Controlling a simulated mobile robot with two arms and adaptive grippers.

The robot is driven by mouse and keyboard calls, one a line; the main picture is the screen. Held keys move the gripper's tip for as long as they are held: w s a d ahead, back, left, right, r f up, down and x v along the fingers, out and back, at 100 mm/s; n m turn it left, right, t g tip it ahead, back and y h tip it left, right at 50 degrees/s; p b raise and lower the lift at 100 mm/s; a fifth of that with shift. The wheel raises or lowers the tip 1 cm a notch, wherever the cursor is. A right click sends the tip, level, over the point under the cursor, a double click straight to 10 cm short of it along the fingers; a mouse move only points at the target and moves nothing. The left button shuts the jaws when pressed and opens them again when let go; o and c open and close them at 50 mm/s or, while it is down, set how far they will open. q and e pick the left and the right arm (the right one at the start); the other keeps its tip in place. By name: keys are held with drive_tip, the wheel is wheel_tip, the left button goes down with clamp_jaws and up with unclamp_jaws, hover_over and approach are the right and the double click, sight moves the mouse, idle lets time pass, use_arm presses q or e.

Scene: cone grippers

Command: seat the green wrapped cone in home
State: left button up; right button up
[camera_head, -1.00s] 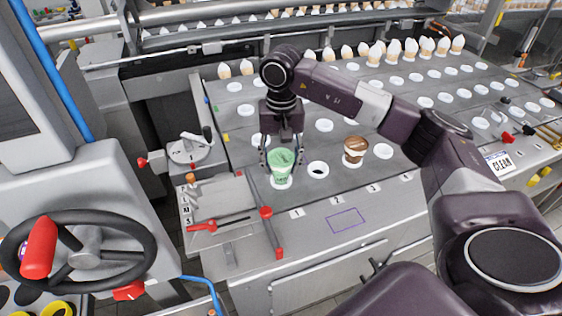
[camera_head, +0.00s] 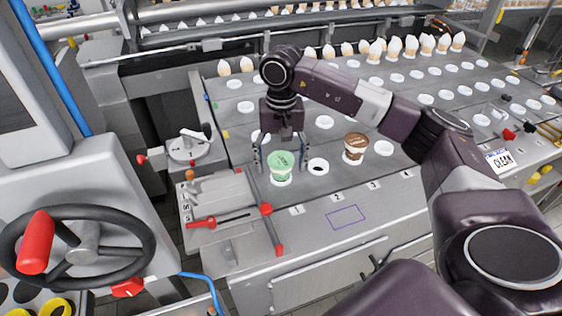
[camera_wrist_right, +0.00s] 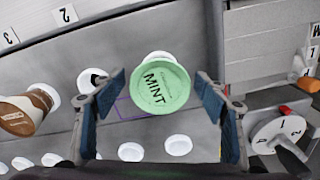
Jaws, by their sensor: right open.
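The green wrapped cone (camera_head: 281,163), with a green top reading MINT, stands upright in a white ring at the front left of the metal plate, by label 1. It also shows in the right wrist view (camera_wrist_right: 160,86). My right gripper (camera_head: 281,161) is open, with one finger on each side of the cone and a gap to both sides in the right wrist view (camera_wrist_right: 161,98). The cone's lower part is hidden. No place is marked home in words that I can read. My left gripper is not in view.
An empty white-ringed hole (camera_head: 318,166) is right of the green cone, then a brown-topped cone (camera_head: 355,146) and another ring (camera_head: 384,149). A purple rectangle outline (camera_head: 346,217) marks the front ledge. Red-handled levers (camera_head: 266,210) stand front left. Pale cones (camera_head: 394,49) line the back.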

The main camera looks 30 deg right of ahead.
wheel_tip(320, 180, up, 12)
idle(0.5)
drive_tip(key=shift+f, duration=0.1)
idle(0.7)
